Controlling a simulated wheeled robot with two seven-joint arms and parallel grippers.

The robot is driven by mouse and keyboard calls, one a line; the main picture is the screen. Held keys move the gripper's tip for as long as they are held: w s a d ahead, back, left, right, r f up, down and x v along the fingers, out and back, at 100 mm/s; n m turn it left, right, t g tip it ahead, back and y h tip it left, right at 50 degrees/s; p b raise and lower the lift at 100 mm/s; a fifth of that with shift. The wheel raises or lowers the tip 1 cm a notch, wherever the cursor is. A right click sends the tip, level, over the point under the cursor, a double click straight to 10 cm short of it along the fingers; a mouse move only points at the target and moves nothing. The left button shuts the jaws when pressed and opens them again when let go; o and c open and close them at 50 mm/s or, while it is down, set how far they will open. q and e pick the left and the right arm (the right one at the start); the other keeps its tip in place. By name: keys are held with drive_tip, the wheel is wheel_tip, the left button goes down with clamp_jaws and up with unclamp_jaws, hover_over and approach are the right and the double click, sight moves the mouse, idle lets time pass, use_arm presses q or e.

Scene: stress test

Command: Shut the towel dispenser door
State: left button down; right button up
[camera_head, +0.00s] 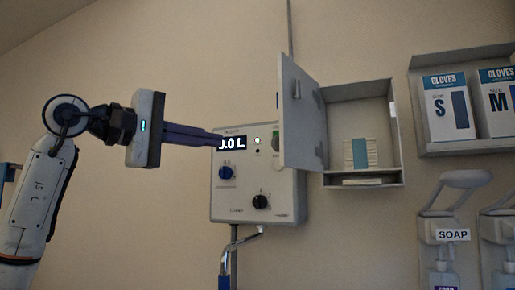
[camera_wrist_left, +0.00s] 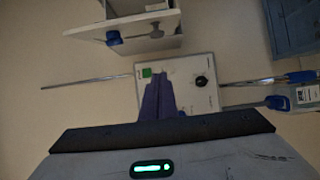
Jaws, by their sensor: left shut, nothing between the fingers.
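The towel dispenser (camera_head: 393,148) is an open grey wall box with a stack of folded towels (camera_head: 360,153) inside. Its door (camera_head: 302,118) stands swung out from the box's left edge, with a small handle high on it. My left gripper (camera_head: 218,138) is shut and empty, its dark fingers pointing right, left of the door and in front of the control box's display. In the left wrist view the shut fingers (camera_wrist_left: 160,86) overlap the control box. The pale panel (camera_wrist_left: 130,27) at the top there seems to be part of the dispenser. My right gripper is not in view.
A grey control box (camera_head: 235,196) with a display and knobs is on the wall left of and below the door. A glove box shelf (camera_head: 462,148) hangs at the right, with soap dispensers (camera_head: 450,235) under it. Bare wall lies above the left arm.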

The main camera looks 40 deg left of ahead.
use_arm(q)
drive_tip(key=w+d+p, duration=0.1)
drive_tip(key=w+d, duration=0.5)
drive_tip(key=w, duration=0.2)
drive_tip(key=shift+w+d, duration=0.2)
drive_tip(key=shift+d, duration=0.05)
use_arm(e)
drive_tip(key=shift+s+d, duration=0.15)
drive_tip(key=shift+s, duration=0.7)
use_arm(q)
drive_tip(key=shift+r, duration=0.1)
drive_tip(key=shift+d, duration=0.15)
